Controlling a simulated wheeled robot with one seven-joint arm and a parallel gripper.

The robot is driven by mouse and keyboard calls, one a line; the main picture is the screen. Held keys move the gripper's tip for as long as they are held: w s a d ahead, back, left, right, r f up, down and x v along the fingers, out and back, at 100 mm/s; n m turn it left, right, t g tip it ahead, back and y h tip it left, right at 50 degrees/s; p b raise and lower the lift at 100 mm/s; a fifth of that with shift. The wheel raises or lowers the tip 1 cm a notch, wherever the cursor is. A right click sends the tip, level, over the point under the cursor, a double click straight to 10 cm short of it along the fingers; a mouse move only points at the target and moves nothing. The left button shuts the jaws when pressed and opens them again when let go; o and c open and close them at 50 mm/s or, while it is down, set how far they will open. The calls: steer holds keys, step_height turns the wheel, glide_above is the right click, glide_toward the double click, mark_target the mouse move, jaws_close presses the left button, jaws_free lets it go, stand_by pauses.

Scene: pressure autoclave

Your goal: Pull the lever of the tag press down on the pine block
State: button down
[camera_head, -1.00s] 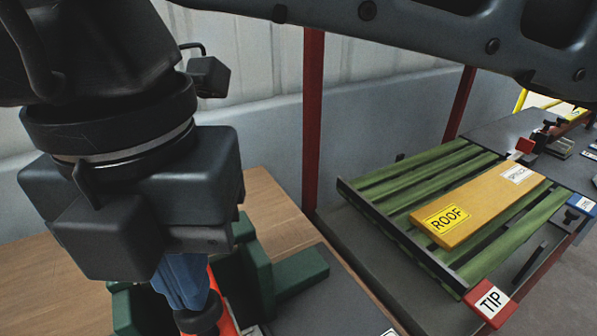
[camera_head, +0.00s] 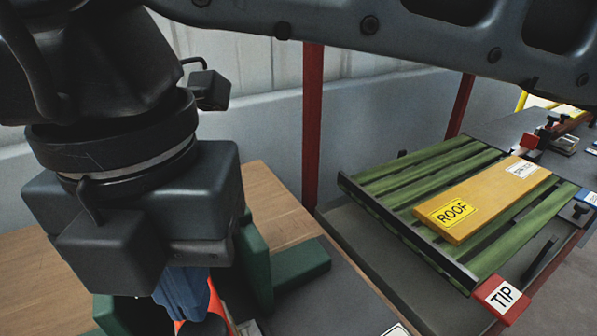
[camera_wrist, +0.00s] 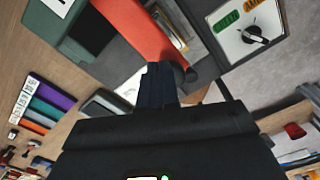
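The tag press (camera_head: 255,262) has a dark green frame on the wooden bench, low in the head view. Its orange-red lever (camera_head: 217,303) ends in a black handle (camera_head: 207,326), at the bottom edge of that view. The lever also shows in the wrist view (camera_wrist: 133,28), with the handle (camera_wrist: 190,74) beside my fingertips. My gripper (camera_head: 181,296) points down with its blue fingers close together at the handle. In the wrist view the fingers (camera_wrist: 160,80) look shut, with nothing clear between them. I cannot tell whether they touch the handle. I cannot make out the pine block under the lever.
A green slatted rack (camera_head: 400,190) carries a yellowish board (camera_head: 488,200) labelled ROOF, with a red TIP sign (camera_head: 503,297) at its corner. A red post (camera_head: 313,130) stands behind. The wrist view shows a panel with a black dial (camera_wrist: 254,35) and a coloured-strip tray (camera_wrist: 42,105).

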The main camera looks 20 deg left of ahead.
steer(key=shift+f, duration=0.4)
step_height(320, 180, up, 9)
steer(key=p, duration=0.3)
steer(key=shift+r, duration=0.15)
stand_by(0.4)
stand_by(0.7)
